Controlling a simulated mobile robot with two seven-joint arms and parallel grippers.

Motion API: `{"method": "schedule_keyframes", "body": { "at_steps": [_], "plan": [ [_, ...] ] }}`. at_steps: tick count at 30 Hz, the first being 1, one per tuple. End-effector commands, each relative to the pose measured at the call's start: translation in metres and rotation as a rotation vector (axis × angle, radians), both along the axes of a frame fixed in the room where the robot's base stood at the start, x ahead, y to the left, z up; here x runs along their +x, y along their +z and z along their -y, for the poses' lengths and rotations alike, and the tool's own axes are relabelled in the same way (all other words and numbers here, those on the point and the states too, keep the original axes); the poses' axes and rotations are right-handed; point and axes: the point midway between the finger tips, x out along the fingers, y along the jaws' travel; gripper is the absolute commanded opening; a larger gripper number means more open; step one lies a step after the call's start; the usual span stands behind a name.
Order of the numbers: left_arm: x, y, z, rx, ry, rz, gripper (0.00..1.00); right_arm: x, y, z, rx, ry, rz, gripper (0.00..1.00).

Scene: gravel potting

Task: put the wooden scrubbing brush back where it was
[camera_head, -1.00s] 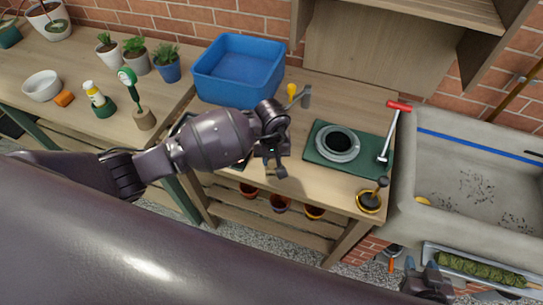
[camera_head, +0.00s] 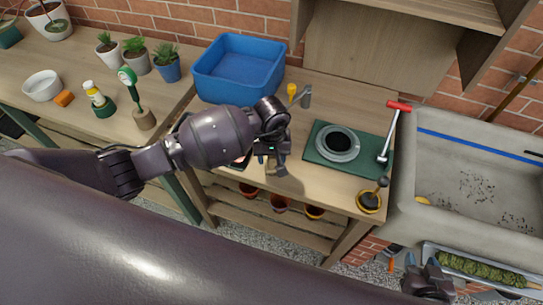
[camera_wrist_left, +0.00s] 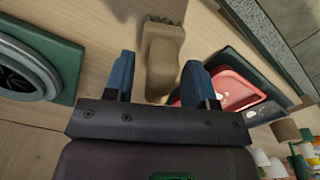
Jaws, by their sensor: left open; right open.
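The wooden scrubbing brush (camera_wrist_left: 163,55) shows in the left wrist view as a tan, rounded block with dark bristle tufts at its top end. It lies on the wooden bench between the green mat and a red-pink item. My left gripper (camera_wrist_left: 160,80) is open, with its two blue fingertips on either side of the brush's lower end and gaps on both sides. In the head view my left gripper (camera_head: 272,150) is over the bench near its front edge and largely hides the brush. My right gripper (camera_head: 428,283) is low at the right, below the sink, open and apart from the bench.
The green mat (camera_head: 313,161) carries a grey ring-shaped pot. The red-pink item (camera_wrist_left: 232,90) is close to my left gripper.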

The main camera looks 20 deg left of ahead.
Motion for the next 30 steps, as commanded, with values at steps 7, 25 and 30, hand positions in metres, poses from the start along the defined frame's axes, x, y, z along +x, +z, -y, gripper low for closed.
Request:
{"method": "schedule_keyframes", "body": {
  "at_steps": [7,25,30],
  "plan": [
    [0.002,0.046,-0.002,0.004,-0.002,0.006,0.51,-0.004,-0.007,0.001,0.000,-0.002,-0.011,0.43],
    [0.001,0.113,-0.001,0.001,0.000,0.001,0.51,-0.009,-0.017,0.002,-0.001,-0.004,-0.022,0.43],
    [-0.007,0.108,0.008,-0.055,0.027,-0.027,0.51,-0.004,-0.014,0.001,-0.001,-0.002,-0.012,0.43]
  ]
}}
